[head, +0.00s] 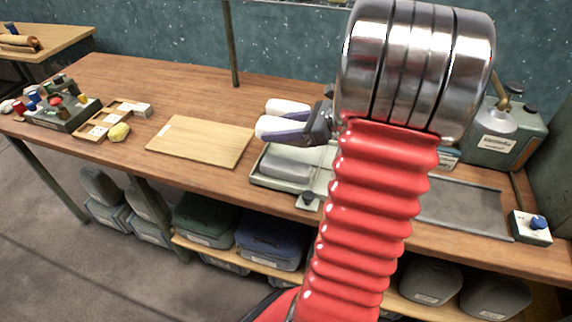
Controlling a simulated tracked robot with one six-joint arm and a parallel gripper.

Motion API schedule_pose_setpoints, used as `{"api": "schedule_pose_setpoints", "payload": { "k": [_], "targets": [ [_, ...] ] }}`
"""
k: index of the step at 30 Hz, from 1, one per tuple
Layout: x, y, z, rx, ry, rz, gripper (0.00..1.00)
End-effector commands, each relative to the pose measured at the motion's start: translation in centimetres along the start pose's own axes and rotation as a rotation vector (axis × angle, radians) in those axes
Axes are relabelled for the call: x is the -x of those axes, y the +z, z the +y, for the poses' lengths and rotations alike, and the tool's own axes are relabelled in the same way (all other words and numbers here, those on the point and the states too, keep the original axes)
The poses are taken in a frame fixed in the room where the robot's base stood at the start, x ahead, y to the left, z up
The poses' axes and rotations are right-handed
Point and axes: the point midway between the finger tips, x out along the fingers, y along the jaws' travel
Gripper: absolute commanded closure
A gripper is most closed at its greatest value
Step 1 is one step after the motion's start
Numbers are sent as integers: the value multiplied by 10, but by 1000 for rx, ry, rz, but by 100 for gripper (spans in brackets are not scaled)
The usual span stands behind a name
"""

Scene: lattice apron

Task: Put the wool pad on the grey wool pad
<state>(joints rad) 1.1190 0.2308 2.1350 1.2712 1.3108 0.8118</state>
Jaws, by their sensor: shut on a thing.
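My gripper (268,118) is above the bench near the middle, its two pale fingers pointing left. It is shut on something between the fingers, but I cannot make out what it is. A grey, rounded block or pad (288,163) lies in a pale green tray-like device (262,181) below and slightly right of the fingertips; my arm hides the device's right part. I cannot tell whether this block is the grey wool pad. A small yellow-green lump (119,132) lies at the left, beside a wooden tray. No other wool pad can be made out.
The wooden tray (101,121) and a rack of spools (62,115) stand farther left. At the right are a dark flat mat (465,208), a green machine (505,137) and a control box with a blue knob (531,228).

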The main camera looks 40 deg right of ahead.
Motion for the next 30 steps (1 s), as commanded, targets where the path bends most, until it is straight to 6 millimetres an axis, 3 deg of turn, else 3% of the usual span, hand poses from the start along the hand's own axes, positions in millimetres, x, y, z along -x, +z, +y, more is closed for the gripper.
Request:
{"api": "schedule_pose_setpoints", "payload": {
  "k": [5, 15, 30],
  "targets": [
    [-3, -8, 0, -3, 1, 0, 75],
    [-22, -53, 0, -3, 1, -1, 75],
    [-26, -63, 0, -2, 1, 0, 75]
  ]
}}
